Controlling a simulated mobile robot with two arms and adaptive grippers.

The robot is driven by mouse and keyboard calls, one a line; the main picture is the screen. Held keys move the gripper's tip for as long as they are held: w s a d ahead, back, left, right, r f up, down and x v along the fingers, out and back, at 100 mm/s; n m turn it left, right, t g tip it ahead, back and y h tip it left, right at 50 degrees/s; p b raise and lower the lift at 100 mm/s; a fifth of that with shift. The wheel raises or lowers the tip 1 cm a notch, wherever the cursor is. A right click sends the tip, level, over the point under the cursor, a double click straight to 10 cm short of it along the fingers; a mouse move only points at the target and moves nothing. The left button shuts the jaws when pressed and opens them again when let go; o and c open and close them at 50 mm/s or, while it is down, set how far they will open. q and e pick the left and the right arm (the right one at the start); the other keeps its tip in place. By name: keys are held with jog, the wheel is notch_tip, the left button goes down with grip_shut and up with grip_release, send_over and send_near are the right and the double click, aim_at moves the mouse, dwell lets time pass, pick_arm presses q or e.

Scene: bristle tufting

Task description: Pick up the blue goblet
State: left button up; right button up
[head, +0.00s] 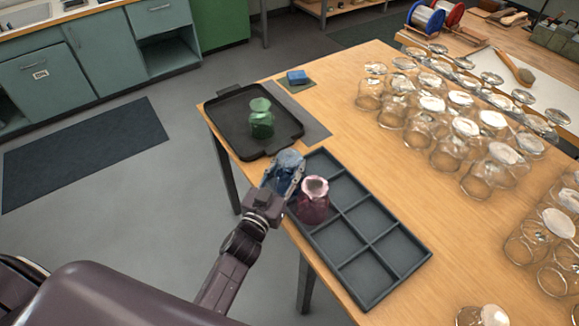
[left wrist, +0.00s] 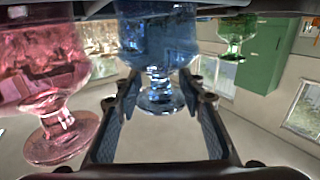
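The blue goblet (head: 289,160) stands foot-up at the near left corner of the dark compartment tray (head: 386,283), partly hidden by my left gripper (head: 281,182). In the left wrist view, which looks upside down, the blue goblet (left wrist: 158,40) is straight ahead. The left gripper's fingers (left wrist: 160,88) are spread apart on both sides of its stem and foot. Whether they touch the glass I cannot tell. My right gripper is not in view.
A pink goblet (head: 313,201) stands close to the right of the blue one. A green goblet (head: 262,122) stands on a black tray (head: 226,123) farther back. Many clear glasses (head: 448,145) fill the right side of the table. Several tray compartments are empty.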

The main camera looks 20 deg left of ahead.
pick_arm(q)
jog(key=shift+w, duration=0.35)
jog(key=shift+c, duration=0.4)
grip_shut()
jog(key=shift+r, duration=0.15)
